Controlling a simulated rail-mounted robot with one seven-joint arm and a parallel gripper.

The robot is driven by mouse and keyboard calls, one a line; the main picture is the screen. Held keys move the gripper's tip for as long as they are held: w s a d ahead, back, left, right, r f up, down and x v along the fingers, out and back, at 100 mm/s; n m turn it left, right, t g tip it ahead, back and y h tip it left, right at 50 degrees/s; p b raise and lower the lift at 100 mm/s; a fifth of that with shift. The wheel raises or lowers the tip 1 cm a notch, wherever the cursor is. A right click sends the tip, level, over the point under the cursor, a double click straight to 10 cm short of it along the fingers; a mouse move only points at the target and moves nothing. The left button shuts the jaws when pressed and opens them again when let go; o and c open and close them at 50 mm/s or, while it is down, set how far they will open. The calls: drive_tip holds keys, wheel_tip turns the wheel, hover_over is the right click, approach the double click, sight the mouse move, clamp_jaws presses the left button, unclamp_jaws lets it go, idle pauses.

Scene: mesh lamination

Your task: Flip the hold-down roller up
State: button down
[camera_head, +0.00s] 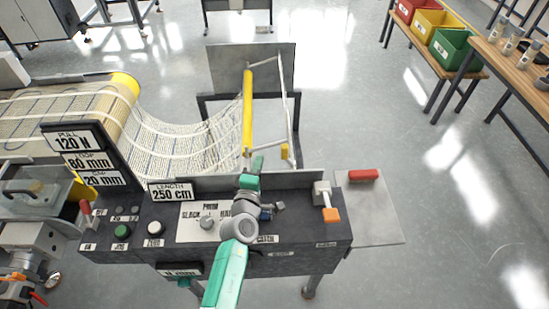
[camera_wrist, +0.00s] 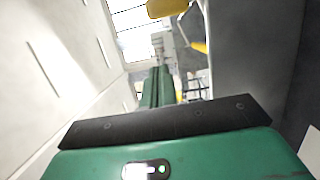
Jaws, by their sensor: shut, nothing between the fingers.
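A long yellow roller (camera_head: 247,110) lies lengthwise beyond the control console, at the right end of the sagging white mesh (camera_head: 185,130). Beside it is a thin grey frame (camera_head: 287,95) with a short yellow piece (camera_head: 284,152) near its close end. I cannot tell for sure which part is the hold-down roller. My gripper (camera_head: 258,163) reaches over the console's back edge, short of the roller's near end and left of the short yellow piece. Its green fingers (camera_wrist: 157,88) are together and empty in the wrist view. A yellow part (camera_wrist: 168,8) shows ahead of them at the top.
The dark console (camera_head: 320,235) carries knobs, labels and an orange-tipped lever (camera_head: 331,214). A grey side plate (camera_head: 375,225) holds a red block (camera_head: 363,175). Label boards (camera_head: 85,155) stand at left. Open floor lies right of the frame; coloured bins (camera_head: 450,45) stand farther off.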

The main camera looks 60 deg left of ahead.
drive_tip(key=w+a, duration=0.1)
drive_tip(key=w, duration=0.5)
drive_tip(key=shift+p, duration=0.3)
drive_tip(key=shift+a, duration=0.1)
drive_tip(key=shift+w+r+m+p, duration=0.2)
drive_tip(key=shift+r+m+p, duration=0.1)
drive_tip(key=shift+p, duration=0.45)
drive_tip(key=shift+w+d+p, duration=0.1)
drive_tip(key=shift+d+p, duration=0.1)
drive_tip(key=shift+p, duration=0.1)
